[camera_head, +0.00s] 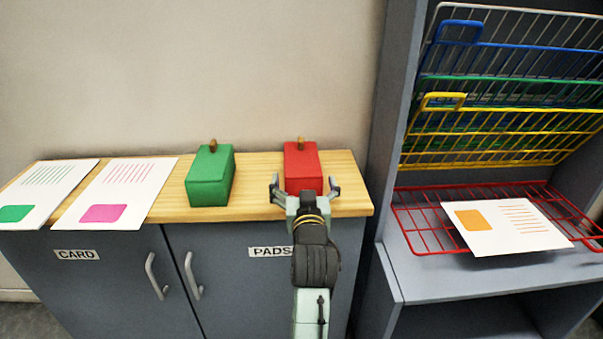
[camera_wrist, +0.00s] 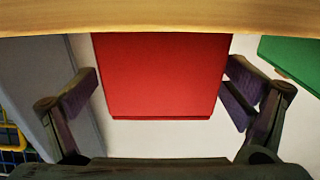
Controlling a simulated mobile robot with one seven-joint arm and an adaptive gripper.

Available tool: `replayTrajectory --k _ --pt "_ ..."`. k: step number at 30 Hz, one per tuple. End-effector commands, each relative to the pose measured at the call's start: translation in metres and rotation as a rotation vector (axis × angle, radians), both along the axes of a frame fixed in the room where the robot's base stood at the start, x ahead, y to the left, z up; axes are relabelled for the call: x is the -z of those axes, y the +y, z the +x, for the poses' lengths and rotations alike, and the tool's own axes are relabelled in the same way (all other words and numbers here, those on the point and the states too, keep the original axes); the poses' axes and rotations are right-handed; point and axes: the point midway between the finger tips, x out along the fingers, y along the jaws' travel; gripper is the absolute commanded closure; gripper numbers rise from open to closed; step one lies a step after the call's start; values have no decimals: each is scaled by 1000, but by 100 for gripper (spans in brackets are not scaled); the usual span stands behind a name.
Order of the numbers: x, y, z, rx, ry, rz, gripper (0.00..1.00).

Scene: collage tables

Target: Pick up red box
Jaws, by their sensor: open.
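The red box (camera_head: 302,165) sits on the right part of the wooden cabinet top (camera_head: 255,199), with a small wooden knob at its far end. My gripper (camera_head: 306,187) is open at the near end of the red box, with one finger to each side of it. In the wrist view the red box (camera_wrist: 160,75) fills the middle between the two spread fingers of my gripper (camera_wrist: 161,92). A gap shows between each finger pad and the box in that view. The near lower part of the box is partly hidden by my gripper in the head view.
A green box (camera_head: 209,177) stands left of the red box. Two printed sheets, one with a green patch (camera_head: 48,188) and one with a pink patch (camera_head: 118,190), lie further left. A grey shelf unit at right holds coloured wire racks and a sheet with an orange patch (camera_head: 505,228).

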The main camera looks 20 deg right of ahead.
Motion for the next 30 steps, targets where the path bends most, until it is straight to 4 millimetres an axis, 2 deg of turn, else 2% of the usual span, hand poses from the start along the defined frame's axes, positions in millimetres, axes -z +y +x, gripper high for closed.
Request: replayTrajectory --k 3,6,14,30 --pt "-3 -5 19 -1 1 1 5" --pt "-2 -8 28 -1 0 1 5" --pt "-1 -9 32 -1 -1 0 5" --pt "-1 -8 32 -1 -1 0 40"
